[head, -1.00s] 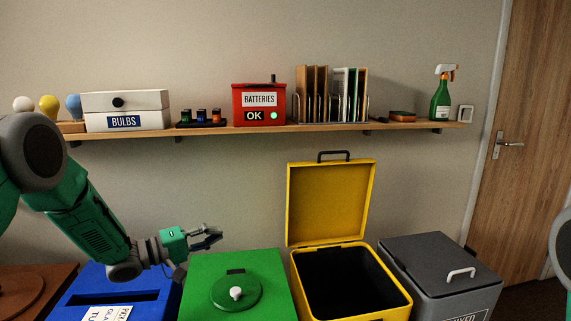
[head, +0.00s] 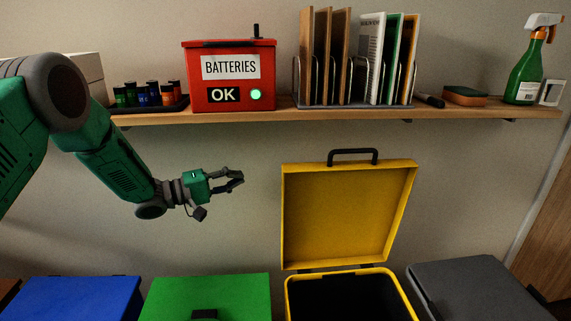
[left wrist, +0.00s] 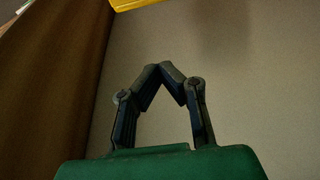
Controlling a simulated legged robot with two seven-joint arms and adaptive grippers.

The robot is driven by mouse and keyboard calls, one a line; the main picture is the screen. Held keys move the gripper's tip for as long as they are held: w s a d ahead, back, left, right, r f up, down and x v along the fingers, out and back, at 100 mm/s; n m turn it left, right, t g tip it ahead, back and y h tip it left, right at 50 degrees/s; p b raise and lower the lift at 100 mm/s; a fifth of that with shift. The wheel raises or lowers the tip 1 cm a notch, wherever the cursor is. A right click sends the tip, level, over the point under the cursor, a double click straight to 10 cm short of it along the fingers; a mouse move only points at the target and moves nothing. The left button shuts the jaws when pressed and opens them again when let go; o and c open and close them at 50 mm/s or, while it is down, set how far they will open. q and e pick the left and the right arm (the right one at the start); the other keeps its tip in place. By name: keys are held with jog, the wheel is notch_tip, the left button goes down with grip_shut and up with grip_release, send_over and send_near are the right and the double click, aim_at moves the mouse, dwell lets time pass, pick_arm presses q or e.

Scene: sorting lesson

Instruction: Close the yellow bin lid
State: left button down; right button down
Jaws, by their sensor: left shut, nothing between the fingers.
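The yellow bin (head: 389,277) stands at the lower middle right in the head view, its dark inside showing. Its yellow lid (head: 345,215) stands upright behind the opening, with a dark handle (head: 352,153) on its top edge. My left gripper (head: 240,180) is left of the lid, apart from it, at about the height of the lid's upper part. Its fingers are shut with nothing between them. In the left wrist view the fingertips (left wrist: 166,72) meet, and a yellow edge (left wrist: 135,3) shows at the top. My right gripper is not in view.
A green bin (head: 230,292) and a blue bin (head: 80,292) stand left of the yellow bin, a grey bin (head: 470,285) right of it. A wall shelf (head: 240,116) above holds a red batteries box (head: 229,95), upright folders and a spray bottle (head: 525,75).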

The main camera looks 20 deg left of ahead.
pick_arm(q)
jog(key=x, duration=1.1)
jog(key=s, duration=0.1)
jog(key=s+d, duration=0.1)
jog(key=s, duration=0.1)
jog(key=shift+s+d+f+b, duration=0.15)
jog(key=shift+s+d+b, duration=0.15)
jog(key=shift+d, duration=0.1)
jog(key=shift+a, duration=0.1)
